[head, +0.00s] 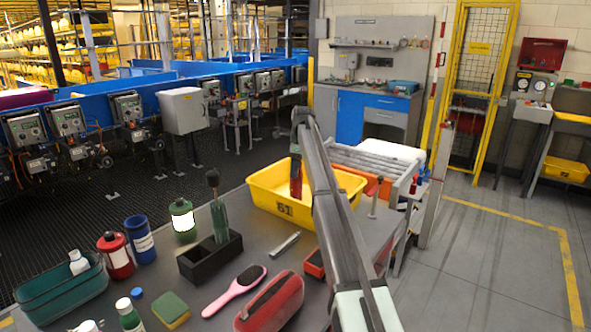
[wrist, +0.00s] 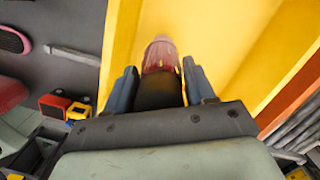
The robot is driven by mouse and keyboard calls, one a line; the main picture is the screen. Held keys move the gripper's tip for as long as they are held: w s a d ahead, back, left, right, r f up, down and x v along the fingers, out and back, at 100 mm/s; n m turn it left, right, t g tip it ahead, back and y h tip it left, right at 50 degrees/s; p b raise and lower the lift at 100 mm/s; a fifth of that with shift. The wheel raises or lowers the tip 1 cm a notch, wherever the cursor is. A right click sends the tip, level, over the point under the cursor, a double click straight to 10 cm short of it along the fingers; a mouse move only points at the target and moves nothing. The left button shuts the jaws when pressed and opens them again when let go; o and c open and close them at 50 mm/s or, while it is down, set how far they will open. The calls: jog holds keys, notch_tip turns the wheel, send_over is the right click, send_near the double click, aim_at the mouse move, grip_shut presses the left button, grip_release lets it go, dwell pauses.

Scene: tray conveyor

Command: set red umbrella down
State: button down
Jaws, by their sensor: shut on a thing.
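My gripper (head: 297,152) is over the left part of the yellow tray (head: 268,207) in the head view. It is shut on the red umbrella (head: 296,180), which hangs upright, red end down, inside the tray's outline. In the wrist view my gripper (wrist: 160,88) has one finger on each side of the umbrella's dark upper part, and the red part (wrist: 160,54) points away toward the yellow tray (wrist: 225,25). I cannot tell whether the umbrella's lower end touches the tray floor. My arm hides part of the tray's right side.
A black holder (head: 210,258) with a green-handled brush, a pink hairbrush (head: 235,291), a red case (head: 270,303) and a sponge (head: 171,309) lie left and in front of the tray. A teal bin (head: 60,285) stands far left. Metal rollers (head: 365,165) lie behind the tray.

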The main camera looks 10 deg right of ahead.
jog(key=shift+f, duration=0.3)
jog(key=shift+c, duration=1.9)
grip_release()
jog(key=r, duration=0.4)
jog(key=d+r, duration=0.1)
jog(key=r, duration=0.7)
jog(key=shift+s+d+r, duration=0.15)
jog(key=shift+d, duration=0.05)
